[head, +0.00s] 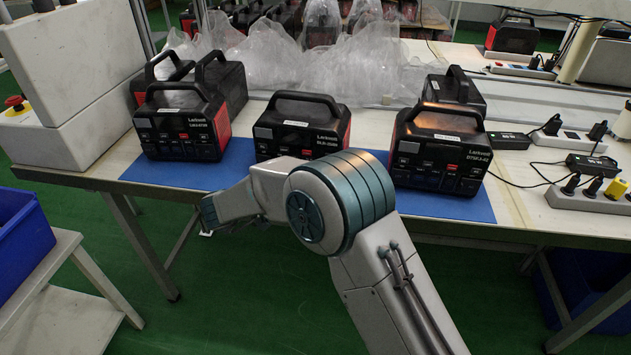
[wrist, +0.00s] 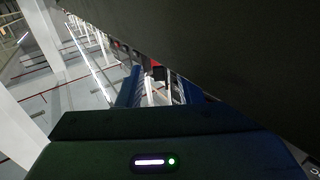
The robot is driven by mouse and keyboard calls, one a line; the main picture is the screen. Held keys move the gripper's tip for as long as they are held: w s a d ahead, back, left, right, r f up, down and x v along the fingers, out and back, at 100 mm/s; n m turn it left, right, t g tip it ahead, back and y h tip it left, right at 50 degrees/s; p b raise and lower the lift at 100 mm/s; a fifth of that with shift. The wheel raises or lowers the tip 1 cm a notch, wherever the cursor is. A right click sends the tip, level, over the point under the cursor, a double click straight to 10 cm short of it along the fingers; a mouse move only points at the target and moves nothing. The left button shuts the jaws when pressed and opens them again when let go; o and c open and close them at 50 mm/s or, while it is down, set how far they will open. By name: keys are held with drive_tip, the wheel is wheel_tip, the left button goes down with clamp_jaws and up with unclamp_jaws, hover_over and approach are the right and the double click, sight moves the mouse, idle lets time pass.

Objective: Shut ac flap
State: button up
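Several black power stations with red sides and top handles stand on the table: one at left (head: 182,125), one in the middle (head: 300,128) and one at right (head: 438,150). Their dark fronts carry small sockets and red marks; I cannot make out an AC flap or its state on any of them. My gripper (head: 208,214) is at the table's front edge, below the left and middle stations. In the wrist view its two blue fingers (wrist: 160,92) are apart, with nothing clearly held between them. A large dark surface, which I cannot identify, fills the upper right there.
The stations at front stand on a blue mat (head: 245,178) on a pale table (head: 100,172). Clear plastic bags (head: 265,65) lie behind. Power strips and cables (head: 590,195) are at right. A blue bin (head: 22,240) stands on a side table at left. Green floor is open in front.

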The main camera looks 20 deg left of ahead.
drive_tip(key=p+v, duration=0.1)
drive_tip(key=v, duration=1.2)
drive_tip(key=shift+s+a+p, duration=0.3)
drive_tip(key=shift+p, duration=0.1)
